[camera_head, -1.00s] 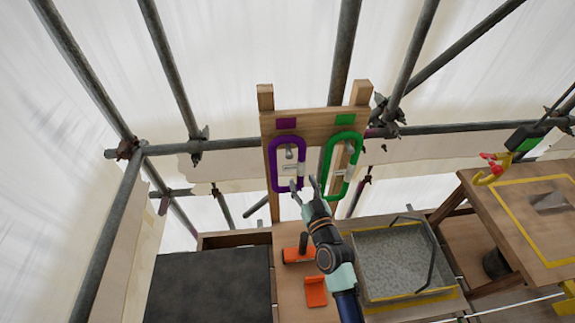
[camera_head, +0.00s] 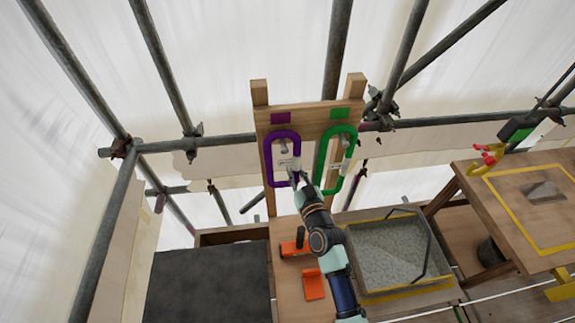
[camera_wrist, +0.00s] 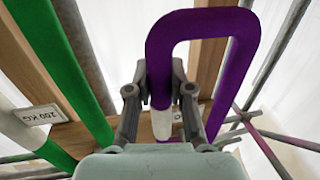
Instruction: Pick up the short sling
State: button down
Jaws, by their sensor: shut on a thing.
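The purple sling (camera_head: 268,158) is a closed loop at the left of the wooden rack. It looks shorter than the green sling (camera_head: 320,160) beside it on the right. My gripper (camera_head: 297,177) is at the purple loop's lower right side. In the wrist view my gripper (camera_wrist: 160,108) is shut on one side of the purple sling (camera_wrist: 158,60), near a white sleeve (camera_wrist: 161,123). The rest of the loop arches above and to the right of the fingers. I cannot tell whether the loop still rests on its peg (camera_head: 283,148).
The wooden rack (camera_head: 310,115) carries a purple and a green patch. The green sling hangs close by, with a white "200 KG" tag (camera_wrist: 38,114). Below are orange tools (camera_head: 313,285) and a gravel tray (camera_head: 390,255). Scaffold tubes (camera_head: 335,50) surround the rack.

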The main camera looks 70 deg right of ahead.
aim_at(298, 168)
jog(key=shift+r, duration=0.15)
notch_tip(298, 168, up, 4)
jog(key=shift+f+p, duration=0.1)
jog(key=shift+p, duration=0.85)
jog(key=b+v, duration=0.3)
jog(key=v, duration=1.5)
jog(key=shift+f+b, duration=0.25)
jog(key=shift+b, duration=0.1)
